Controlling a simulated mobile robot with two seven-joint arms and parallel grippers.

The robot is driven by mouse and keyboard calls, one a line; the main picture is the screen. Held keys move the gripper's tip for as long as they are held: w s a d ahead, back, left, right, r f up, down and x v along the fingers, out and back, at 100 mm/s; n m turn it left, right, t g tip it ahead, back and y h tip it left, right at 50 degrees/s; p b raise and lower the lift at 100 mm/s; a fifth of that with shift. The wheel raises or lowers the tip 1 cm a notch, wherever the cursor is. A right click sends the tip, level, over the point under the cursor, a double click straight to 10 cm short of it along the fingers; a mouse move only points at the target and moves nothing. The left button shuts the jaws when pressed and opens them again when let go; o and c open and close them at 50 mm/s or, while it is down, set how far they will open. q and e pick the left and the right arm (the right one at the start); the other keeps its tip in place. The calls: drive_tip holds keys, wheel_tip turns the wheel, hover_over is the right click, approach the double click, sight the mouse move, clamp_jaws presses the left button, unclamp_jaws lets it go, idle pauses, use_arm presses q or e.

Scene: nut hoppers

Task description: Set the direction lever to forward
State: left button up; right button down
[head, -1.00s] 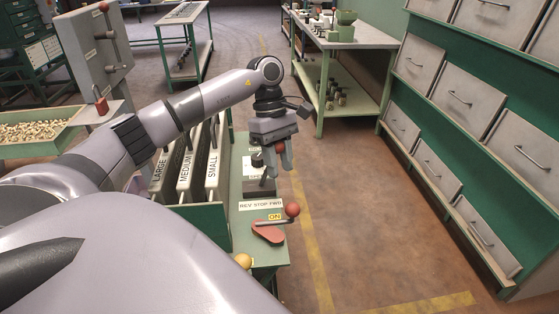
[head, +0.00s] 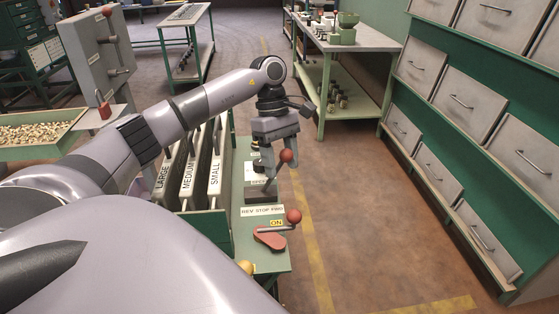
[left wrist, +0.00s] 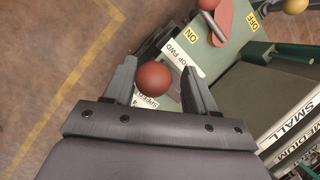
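The direction lever, with a red ball knob (head: 287,156), stands on a dark base (head: 262,190) behind the "REV STOP FWD" label (head: 262,211). Its stick leans right, towards the label's FWD end. My left gripper (head: 276,158) points down at the lever. In the left wrist view, the red knob (left wrist: 153,77) shows between the two spread fingers (left wrist: 160,85), with gaps on both sides. The gripper looks open, and I cannot tell how far the knob lies beyond the fingertips. My right gripper is not in view.
A second red-knobbed handle (head: 280,231) by an "ON" label sits at the near end of the green bench. Panels marked LARGE, MEDIUM and SMALL (head: 216,165) stand left of the lever. Grey drawers (head: 480,237) line the right; the floor between is clear.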

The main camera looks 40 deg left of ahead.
use_arm(q)
wheel_tip(320, 180, up, 6)
drive_tip(key=w+p, duration=0.2)
drive_tip(key=p, duration=0.2)
drive_tip(key=shift+w+a, duration=0.15)
drive_tip(key=shift+a, duration=0.2)
idle(0.5)
drive_tip(key=v, duration=0.7)
idle(0.7)
